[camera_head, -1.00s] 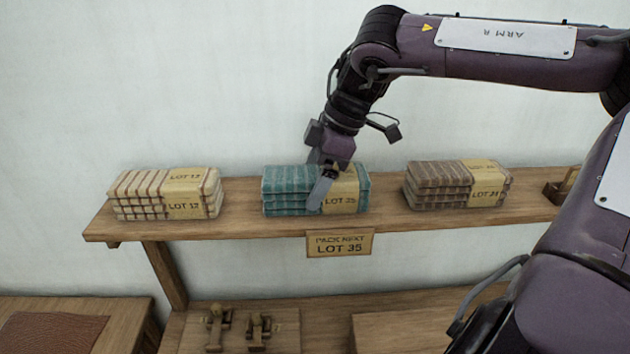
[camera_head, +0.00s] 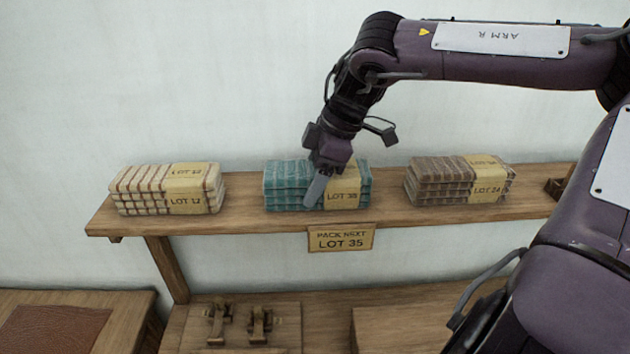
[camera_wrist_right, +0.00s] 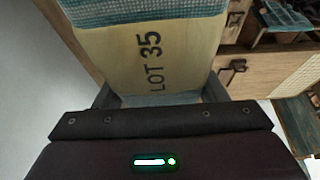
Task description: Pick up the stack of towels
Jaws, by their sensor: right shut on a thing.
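The teal striped stack of towels (camera_head: 285,185) has a tan paper band marked LOT 35. It sits in the middle of the wooden shelf. My right gripper (camera_head: 316,190) reaches down over it from above, with one finger against the front face beside the band. In the right wrist view the banded stack (camera_wrist_right: 150,50) lies between the two fingers (camera_wrist_right: 160,97), and the gripper is shut on it. The far finger is hidden in the head view. I see no gap between the stack and the shelf. My left gripper is not in view.
A cream striped stack marked LOT 12 (camera_head: 140,185) stands left on the shelf (camera_head: 240,219), and a brown stack marked LOT 24 (camera_head: 432,180) stands right. A LOT 35 sign (camera_head: 341,238) hangs from the front edge. Wooden fittings (camera_head: 240,322) lie below. The wall is close behind.

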